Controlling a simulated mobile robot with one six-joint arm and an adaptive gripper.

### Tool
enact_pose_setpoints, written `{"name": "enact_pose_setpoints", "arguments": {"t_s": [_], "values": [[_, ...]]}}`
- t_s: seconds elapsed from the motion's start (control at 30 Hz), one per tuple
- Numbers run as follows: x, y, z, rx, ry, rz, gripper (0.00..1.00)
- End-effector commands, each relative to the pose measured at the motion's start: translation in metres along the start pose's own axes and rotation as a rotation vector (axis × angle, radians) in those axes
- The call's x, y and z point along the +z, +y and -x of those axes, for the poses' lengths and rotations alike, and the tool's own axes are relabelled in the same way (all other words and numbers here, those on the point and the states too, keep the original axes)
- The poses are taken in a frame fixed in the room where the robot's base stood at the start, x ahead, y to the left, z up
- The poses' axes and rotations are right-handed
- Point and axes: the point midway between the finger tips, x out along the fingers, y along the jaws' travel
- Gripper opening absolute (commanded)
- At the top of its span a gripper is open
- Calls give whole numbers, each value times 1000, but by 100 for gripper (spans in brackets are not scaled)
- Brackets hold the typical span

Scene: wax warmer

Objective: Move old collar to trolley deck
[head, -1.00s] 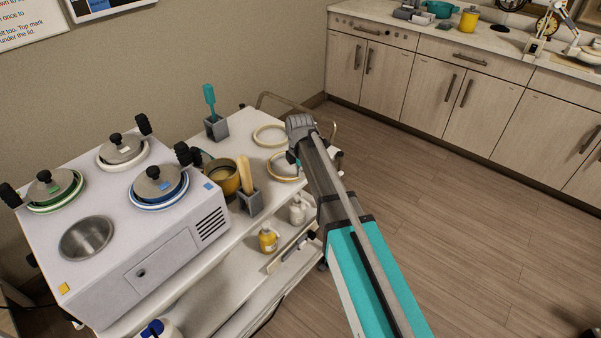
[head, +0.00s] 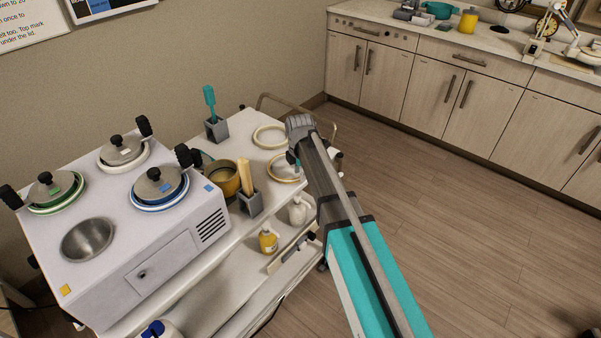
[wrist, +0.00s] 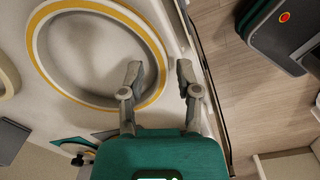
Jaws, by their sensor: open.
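A cream ring with a yellow-tan edge, which looks like the old collar (wrist: 45,65), lies flat on the trolley deck (wrist: 100,140). In the head view this collar (head: 271,175) is on the deck's right end, partly behind my arm. My gripper (wrist: 159,75) is open and empty. In the wrist view one finger shows over the inside of the ring and the other outside it, with the rim between them. I cannot tell the height gap. In the head view my gripper is mostly hidden behind my arm.
A second pale ring (head: 257,138) lies just behind. A yellow pot (head: 226,190), a grey holder with wooden sticks (head: 249,203) and a holder with a teal brush (head: 216,131) stand nearby. The warmer (head: 150,265) with lidded wells fills the left. Floor is free at right.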

Motion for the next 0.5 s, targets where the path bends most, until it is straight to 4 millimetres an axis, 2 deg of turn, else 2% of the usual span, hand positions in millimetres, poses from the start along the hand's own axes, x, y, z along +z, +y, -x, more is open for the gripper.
{"name": "enact_pose_setpoints", "arguments": {"t_s": [0.5], "values": [[0, 0, 45, 0, 0, 0, 43]]}}
